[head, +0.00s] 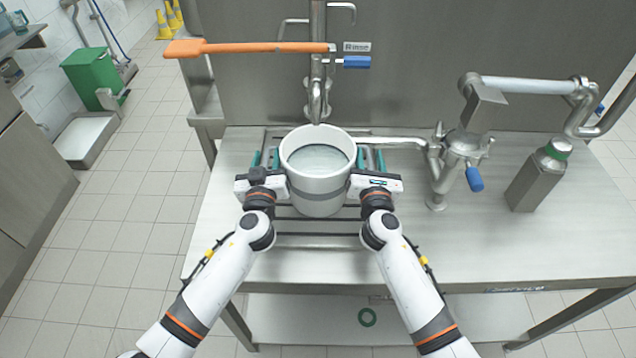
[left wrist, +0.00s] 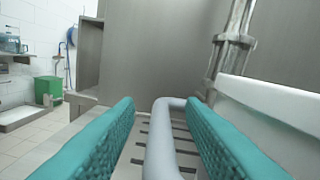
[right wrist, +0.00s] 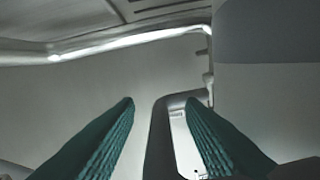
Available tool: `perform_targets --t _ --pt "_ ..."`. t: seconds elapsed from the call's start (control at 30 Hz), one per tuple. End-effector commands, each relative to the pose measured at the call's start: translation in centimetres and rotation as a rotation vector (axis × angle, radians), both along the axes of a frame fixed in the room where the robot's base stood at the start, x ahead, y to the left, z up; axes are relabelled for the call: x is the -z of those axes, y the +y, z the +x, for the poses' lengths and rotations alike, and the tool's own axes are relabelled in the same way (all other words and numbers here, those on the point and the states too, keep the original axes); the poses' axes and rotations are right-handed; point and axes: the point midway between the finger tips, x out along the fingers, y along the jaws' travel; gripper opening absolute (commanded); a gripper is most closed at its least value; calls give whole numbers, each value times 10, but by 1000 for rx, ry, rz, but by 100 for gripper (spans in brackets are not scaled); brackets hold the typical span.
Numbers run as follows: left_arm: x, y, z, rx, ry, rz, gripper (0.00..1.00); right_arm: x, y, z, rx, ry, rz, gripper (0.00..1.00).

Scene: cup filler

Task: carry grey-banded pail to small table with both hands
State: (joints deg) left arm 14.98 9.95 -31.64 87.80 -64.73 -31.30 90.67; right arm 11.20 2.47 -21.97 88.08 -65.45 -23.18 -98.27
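The white pail (head: 316,196) stands upright on the slatted grate of the steel counter, below the tap. It holds pale liquid, and grey shows on its front. My left gripper (head: 265,160) is at its left side and my right gripper (head: 371,160) at its right. In the left wrist view, a grey handle bar (left wrist: 162,140) lies between the parted teal fingers, with a gap to the left finger. In the right wrist view, a dark handle bar (right wrist: 160,140) lies between parted fingers, closer to the right one. I cannot make out a small table.
A tap (head: 317,95) rises just behind the pail, with an orange paddle (head: 245,48) across it. A second tap (head: 462,150) and a steel bottle (head: 538,182) stand to the right on the counter (head: 480,245). A green bin (head: 95,76) is at far left. Floor is clear left of the counter.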

Motion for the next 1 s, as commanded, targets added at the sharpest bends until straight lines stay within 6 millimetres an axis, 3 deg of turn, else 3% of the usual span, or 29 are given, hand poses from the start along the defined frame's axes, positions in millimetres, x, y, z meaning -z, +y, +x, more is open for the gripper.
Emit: perform_targets --t 0.17,0.4,1.0 --pt "0 0 0 0 0 0 36 0 0 0 0 0 0 36" --pt "0 0 0 0 0 0 0 0 0 0 0 0 0 0" --pt "1 0 -1 -1 1 0 0 1 0 -1 0 1 -1 0"
